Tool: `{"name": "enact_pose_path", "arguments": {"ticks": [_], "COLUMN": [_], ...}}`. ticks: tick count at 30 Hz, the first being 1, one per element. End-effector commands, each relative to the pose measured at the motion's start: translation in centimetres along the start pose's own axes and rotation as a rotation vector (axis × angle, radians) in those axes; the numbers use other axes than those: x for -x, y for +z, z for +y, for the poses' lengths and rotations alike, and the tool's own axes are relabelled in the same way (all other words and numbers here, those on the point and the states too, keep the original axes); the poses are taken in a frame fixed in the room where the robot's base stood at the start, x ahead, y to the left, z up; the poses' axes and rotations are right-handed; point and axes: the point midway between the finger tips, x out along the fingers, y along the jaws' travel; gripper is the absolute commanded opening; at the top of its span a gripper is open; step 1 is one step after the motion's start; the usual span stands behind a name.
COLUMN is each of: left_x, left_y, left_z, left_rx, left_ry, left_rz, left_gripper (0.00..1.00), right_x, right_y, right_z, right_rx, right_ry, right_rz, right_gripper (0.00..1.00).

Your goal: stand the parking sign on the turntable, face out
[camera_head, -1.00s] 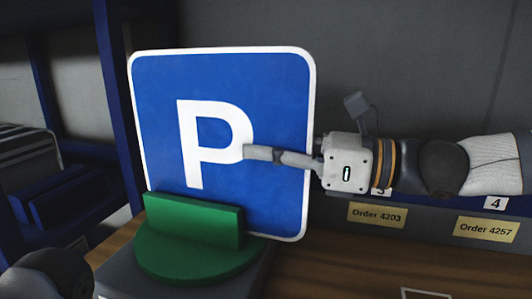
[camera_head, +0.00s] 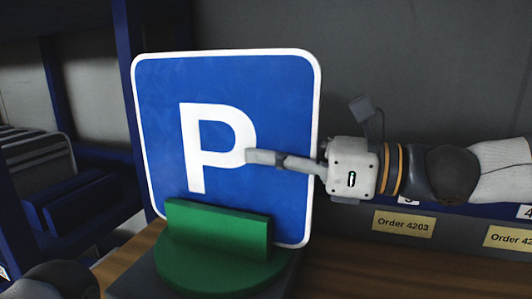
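The parking sign (camera_head: 225,90) is a blue square with a white border and a white P, upright with its face towards me. My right gripper (camera_head: 262,158) reaches in from the right with one finger flat across the face. Its other finger is hidden behind the sign, and it appears shut on the sign's right edge. The green turntable (camera_head: 220,268) has an upright green block in front of the sign's lower part. The block hides most of the bottom edge, so I cannot tell whether the sign rests on the turntable. My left gripper is out of view.
The turntable's dark base (camera_head: 145,278) stands on a wooden surface (camera_head: 350,270). Behind at the right is a ledge with yellow order labels (camera_head: 403,224). A blue rack (camera_head: 85,200) stands at the left. A grey wall is behind the sign.

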Motion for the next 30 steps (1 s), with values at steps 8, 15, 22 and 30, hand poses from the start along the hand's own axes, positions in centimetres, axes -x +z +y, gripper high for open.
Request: {"name": "enact_pose_path", "arguments": {"ticks": [8,15,22,30], "left_x": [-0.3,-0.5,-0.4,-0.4], "left_y": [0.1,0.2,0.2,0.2], "left_z": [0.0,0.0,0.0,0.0], "left_rx": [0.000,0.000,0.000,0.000], "left_ry": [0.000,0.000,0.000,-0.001], "left_rz": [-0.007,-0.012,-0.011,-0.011], "left_gripper": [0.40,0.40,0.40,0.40], "right_x": [0.0,0.0,0.0,1.4], "right_y": [-0.4,-0.8,-0.8,-0.9], "right_z": [0.0,0.0,0.0,-0.1], "right_rx": [-0.001,0.000,0.000,0.001], "right_ry": [0.001,0.001,0.000,-0.003], "right_rz": [-0.004,-0.004,-0.002,0.000], "right_gripper": [0.00,0.07,0.28,0.28]}}
